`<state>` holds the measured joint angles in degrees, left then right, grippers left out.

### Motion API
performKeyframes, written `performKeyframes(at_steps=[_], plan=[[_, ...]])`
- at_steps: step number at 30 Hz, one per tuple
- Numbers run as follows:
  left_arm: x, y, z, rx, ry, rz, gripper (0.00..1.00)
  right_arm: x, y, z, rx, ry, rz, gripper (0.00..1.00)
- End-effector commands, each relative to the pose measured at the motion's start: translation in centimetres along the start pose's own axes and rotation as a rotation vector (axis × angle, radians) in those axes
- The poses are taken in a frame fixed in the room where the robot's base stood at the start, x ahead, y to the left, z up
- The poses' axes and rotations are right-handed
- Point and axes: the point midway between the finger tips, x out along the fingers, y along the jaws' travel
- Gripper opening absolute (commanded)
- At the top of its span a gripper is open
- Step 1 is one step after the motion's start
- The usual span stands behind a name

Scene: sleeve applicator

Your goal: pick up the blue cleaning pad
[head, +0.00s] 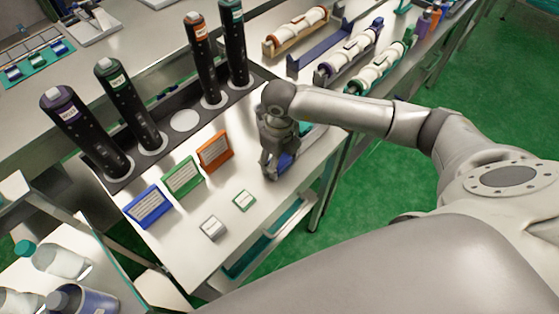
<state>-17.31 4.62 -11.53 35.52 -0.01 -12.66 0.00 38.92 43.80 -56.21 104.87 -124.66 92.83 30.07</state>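A blue item (287,161), which looks like the blue cleaning pad, shows low beside the fingers of my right gripper (273,167). The gripper covers much of it. My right gripper points down at the right part of the white table, with its fingertips close to the tabletop. I cannot tell whether its fingers touch the blue item or are closed on it. A small pad with a green edge (244,201) and a small grey-white block (212,228) lie to its left on the same table. My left gripper is not in view.
Blue (149,207), green (183,177) and orange (215,151) sign cards stand left of the gripper. Several tall black cylinders stand in a dark rack (183,121) behind them. Roller holders (352,55) lie at the upper right. The white tabletop (185,252) is clear near its front.

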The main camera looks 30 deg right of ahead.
Motion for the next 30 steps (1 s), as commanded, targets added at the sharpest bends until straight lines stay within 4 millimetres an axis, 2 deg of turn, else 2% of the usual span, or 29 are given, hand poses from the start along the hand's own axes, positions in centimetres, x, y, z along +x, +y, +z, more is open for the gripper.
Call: performKeyframes(at_steps=[1, 6, 17, 23, 26, 30], plan=[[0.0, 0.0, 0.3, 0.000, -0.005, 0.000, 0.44, 0.0, 0.0, 0.0, 0.000, 0.000, 0.000, 0.50], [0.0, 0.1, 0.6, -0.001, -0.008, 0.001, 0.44, -0.1, 0.0, 0.0, 0.000, -0.001, 0.000, 0.31], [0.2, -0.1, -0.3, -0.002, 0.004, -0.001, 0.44, -0.7, 0.0, 0.1, 0.000, -0.003, 0.000, 0.31], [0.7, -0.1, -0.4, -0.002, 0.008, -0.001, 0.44, -3.3, -0.1, 0.1, -0.001, -0.006, -0.001, 0.31], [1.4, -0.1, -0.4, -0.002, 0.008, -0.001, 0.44, -4.8, 1.5, -0.5, -0.005, -0.006, 0.001, 0.31], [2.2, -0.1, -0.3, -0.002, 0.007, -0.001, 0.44, -7.8, 3.9, -1.5, -0.008, -0.008, 0.001, 0.31]])
